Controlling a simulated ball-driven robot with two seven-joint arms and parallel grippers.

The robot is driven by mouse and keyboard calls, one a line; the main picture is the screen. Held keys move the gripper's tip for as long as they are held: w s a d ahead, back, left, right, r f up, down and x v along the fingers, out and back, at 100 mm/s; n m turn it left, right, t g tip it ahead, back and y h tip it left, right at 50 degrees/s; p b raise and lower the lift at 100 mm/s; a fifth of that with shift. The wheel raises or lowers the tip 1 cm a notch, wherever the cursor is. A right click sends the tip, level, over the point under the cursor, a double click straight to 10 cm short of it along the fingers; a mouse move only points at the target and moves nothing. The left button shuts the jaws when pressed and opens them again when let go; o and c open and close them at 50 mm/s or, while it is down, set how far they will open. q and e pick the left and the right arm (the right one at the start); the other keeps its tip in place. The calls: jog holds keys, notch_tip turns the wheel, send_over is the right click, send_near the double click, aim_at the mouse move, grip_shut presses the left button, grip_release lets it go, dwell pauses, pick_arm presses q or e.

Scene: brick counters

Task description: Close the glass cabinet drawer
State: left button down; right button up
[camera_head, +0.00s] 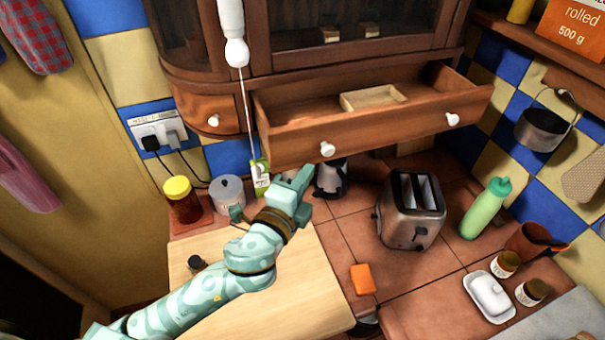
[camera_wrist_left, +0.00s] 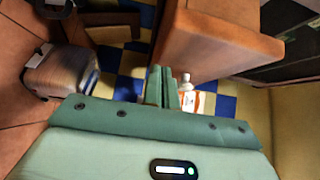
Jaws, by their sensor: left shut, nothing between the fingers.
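The glass cabinet (camera_head: 355,28) hangs on the wall at the top of the head view. Its wide wooden drawer (camera_head: 390,132) is pulled out, with two white knobs, and a small light wooden tray (camera_head: 372,97) lies inside. In the left wrist view the drawer (camera_wrist_left: 215,40) shows as a brown wooden body at the upper right. My left gripper (camera_head: 302,180) is below the drawer's front left corner, near the left white knob (camera_head: 327,149). Its fingers also show in the left wrist view (camera_wrist_left: 162,88), close together and empty. My right gripper is not in view.
A smaller shut drawer (camera_head: 208,110) is to the left. Below stand a toaster (camera_head: 410,210), a green bottle (camera_head: 485,208), a yellow-lidded jar (camera_head: 182,198) and a butter dish (camera_head: 489,295). A white lamp (camera_head: 234,50) with a cord hangs in front of the cabinet.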

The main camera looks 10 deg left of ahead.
pick_arm(q)
jog(key=shift+a, duration=0.15)
jog(key=w+a, duration=0.2)
jog(key=w, duration=0.1)
jog(key=w+a, duration=0.2)
jog(key=w, duration=0.1)
jog(key=w+a+p, duration=0.1)
jog(key=w+a, duration=0.1)
jog(key=w, duration=0.2)
jog(key=shift+a, duration=0.25)
jog(key=shift+s, duration=0.1)
jog(key=shift+f, duration=0.1)
